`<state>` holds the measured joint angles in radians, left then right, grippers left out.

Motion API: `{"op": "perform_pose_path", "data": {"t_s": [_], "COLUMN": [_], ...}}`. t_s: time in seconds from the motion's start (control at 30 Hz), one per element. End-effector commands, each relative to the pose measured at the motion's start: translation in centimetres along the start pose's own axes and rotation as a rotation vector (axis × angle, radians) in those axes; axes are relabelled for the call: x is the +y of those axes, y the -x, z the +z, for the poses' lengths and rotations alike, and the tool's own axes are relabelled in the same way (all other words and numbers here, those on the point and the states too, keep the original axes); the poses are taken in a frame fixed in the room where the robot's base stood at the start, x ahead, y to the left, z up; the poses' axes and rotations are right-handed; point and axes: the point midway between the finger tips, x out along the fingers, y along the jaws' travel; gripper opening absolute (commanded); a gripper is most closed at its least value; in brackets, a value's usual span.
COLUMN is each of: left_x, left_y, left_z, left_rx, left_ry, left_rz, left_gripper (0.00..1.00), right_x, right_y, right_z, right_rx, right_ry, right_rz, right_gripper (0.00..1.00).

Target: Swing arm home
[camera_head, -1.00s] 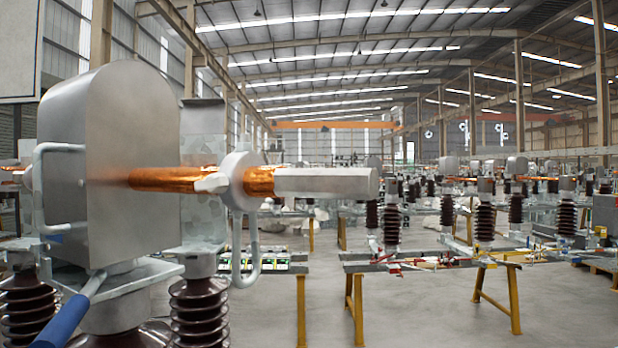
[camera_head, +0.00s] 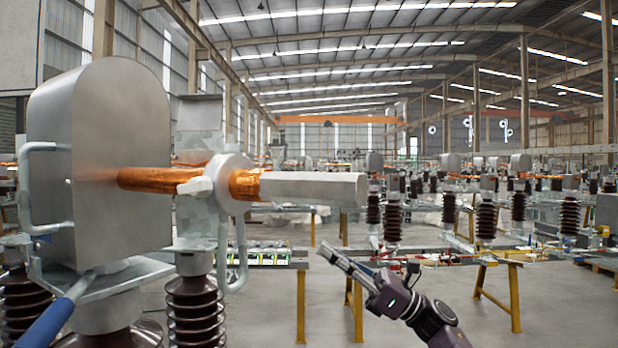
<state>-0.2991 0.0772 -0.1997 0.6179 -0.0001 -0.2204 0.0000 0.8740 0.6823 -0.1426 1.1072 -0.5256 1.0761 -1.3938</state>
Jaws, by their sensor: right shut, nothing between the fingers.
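The swing arm (camera_head: 310,188) is a grey bar with a copper section (camera_head: 150,180) and a round collar (camera_head: 229,184). It lies level, running from the metal housing (camera_head: 105,165) on the left towards the picture's middle. A curved handle (camera_head: 240,262) hangs under the collar. My right gripper (camera_head: 325,250) comes in from the lower right. It is shut and empty, below the bar's free end and apart from it in the picture. My left gripper does not show.
Dark ribbed insulators (camera_head: 196,310) stand under the housing. A blue-handled rod (camera_head: 55,318) slants at lower left. Work tables on yellow legs (camera_head: 301,305) with more switchgear stand behind. Bare floor (camera_head: 560,310) shows at lower right.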

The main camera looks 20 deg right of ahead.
Motion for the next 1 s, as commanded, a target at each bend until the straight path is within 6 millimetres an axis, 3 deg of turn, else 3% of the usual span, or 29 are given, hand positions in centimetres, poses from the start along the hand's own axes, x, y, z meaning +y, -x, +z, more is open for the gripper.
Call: {"op": "perform_pose_path", "data": {"t_s": [0.03,0.1,0.2,0.33,0.5,0.63,0.77,1.0], "left_x": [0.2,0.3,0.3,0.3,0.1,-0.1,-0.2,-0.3], "left_y": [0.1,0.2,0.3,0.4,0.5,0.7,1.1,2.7], "left_z": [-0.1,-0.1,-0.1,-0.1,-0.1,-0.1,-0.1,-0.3], "left_rx": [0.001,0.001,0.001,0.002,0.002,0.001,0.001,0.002], "left_ry": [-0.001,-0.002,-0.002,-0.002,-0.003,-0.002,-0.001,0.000], "left_rz": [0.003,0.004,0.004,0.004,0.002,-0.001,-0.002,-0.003], "left_gripper": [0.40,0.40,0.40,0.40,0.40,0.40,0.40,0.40], "right_x": [2.9,7.0,12.4,17.3,20.3,21.0,21.6,23.5], "right_y": [-1.6,-2.6,-2.8,-1.8,-0.5,-0.5,-1.7,-5.5], "right_z": [4.7,9.3,14.1,17.6,19.3,19.4,18.7,16.5], "right_rx": [0.014,0.037,0.066,0.100,0.127,0.134,0.133,0.131], "right_ry": [0.187,0.442,0.772,1.099,1.325,1.372,1.371,1.368], "right_rz": [0.106,0.246,0.422,0.592,0.713,0.741,0.744,0.743], "right_gripper": [0.00,0.00,0.00,0.00,0.00,0.00,0.00,0.00]}}
